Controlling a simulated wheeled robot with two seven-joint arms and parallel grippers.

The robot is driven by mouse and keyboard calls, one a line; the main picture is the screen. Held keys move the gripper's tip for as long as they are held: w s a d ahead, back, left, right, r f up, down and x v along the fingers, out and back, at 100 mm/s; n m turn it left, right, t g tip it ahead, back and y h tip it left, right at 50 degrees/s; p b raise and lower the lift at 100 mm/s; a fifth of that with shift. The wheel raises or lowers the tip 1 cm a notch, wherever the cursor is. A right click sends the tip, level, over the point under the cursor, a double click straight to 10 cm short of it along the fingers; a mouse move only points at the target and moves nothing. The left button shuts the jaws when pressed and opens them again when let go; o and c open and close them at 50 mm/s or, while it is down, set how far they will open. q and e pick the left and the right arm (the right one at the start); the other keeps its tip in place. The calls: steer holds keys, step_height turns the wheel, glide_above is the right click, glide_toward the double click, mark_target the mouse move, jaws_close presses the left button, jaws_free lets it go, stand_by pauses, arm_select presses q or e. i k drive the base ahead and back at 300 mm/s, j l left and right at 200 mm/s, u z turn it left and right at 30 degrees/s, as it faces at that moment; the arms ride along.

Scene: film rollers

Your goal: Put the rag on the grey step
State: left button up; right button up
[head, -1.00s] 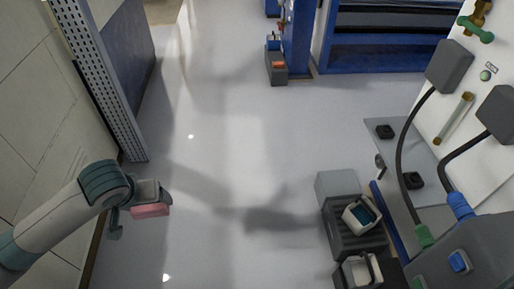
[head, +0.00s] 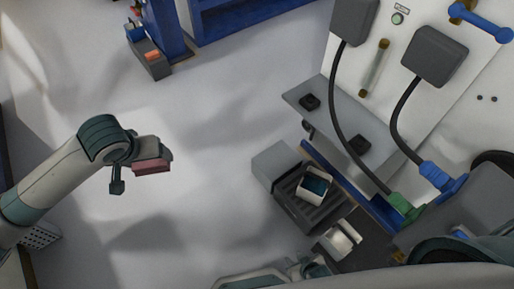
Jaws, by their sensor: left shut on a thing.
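The rag (head: 152,166) is a small reddish-pink bundle at the left of the head view. My left gripper (head: 146,160) is shut on it and holds it in the air above the open floor. The grey step (head: 283,160) appears to be the low grey block right of centre, beside a dark ribbed surface. The rag is apart from it, to its left. My right arm crosses the bottom edge; its gripper (head: 312,267) is small and partly cut off, and I cannot tell whether it is open.
A white container with a blue inside (head: 315,187) stands on the dark ribbed surface (head: 309,213). A pale object (head: 338,241) is below it. A grey shelf (head: 330,120) and a white panel with cables stand at right. The floor between rag and step is clear.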

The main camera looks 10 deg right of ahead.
mark_target(277, 160)
steer(key=i+j+z, duration=0.2)
steer(key=z, duration=0.25)
steer(key=i+j+z, duration=0.15)
steer(key=j+z, duration=0.3)
steer(key=i+j+z, duration=0.15)
steer(key=z, duration=0.3)
steer(key=j+z, duration=0.35)
steer(key=j, duration=0.2)
steer(key=j+z, duration=0.35)
steer(key=j, duration=0.25)
